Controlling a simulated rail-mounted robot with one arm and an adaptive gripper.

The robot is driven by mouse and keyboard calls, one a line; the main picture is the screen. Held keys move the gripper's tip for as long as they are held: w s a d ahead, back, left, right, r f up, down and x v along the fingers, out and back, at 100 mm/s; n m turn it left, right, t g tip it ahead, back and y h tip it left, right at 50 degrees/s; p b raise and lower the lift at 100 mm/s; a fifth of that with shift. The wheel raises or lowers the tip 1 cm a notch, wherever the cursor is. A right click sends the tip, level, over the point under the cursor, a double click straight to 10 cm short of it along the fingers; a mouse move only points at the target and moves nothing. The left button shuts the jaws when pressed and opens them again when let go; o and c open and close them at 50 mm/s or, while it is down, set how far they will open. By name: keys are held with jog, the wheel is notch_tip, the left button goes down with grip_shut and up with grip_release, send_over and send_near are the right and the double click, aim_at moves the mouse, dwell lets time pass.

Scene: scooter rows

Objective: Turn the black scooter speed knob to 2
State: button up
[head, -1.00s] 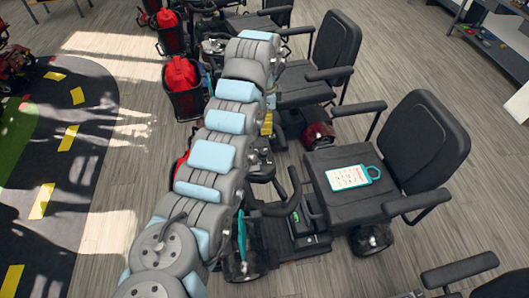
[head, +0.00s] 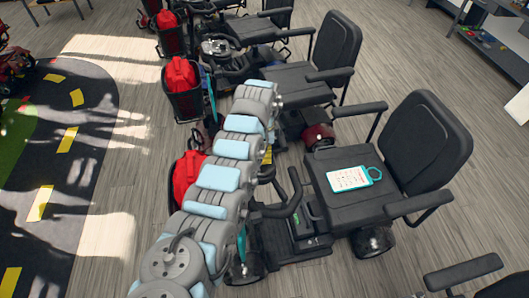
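Several scooters with black seats stand in a row. The nearest scooter (head: 345,185) has a black seat, a black floor deck and a dark handlebar (head: 288,195). The second scooter (head: 297,84) behind it has a red cover by its rear wheel. A third scooter's console (head: 221,48) shows clear of my arm at the top. No speed knob or its numbers can be made out. My arm lies over the front of the nearest scooter and hides part of its steering column. My gripper is hidden behind the arm, so its state does not show.
A white and teal clipboard (head: 349,178) lies on the nearest seat. Red bags sit in front baskets, one basket (head: 184,103) left of the arm's far end. A dark road mat (head: 75,140) lies on the left. Wooden floor is open at right.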

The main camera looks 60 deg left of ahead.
jog(key=shift+f, duration=0.3)
grip_shut()
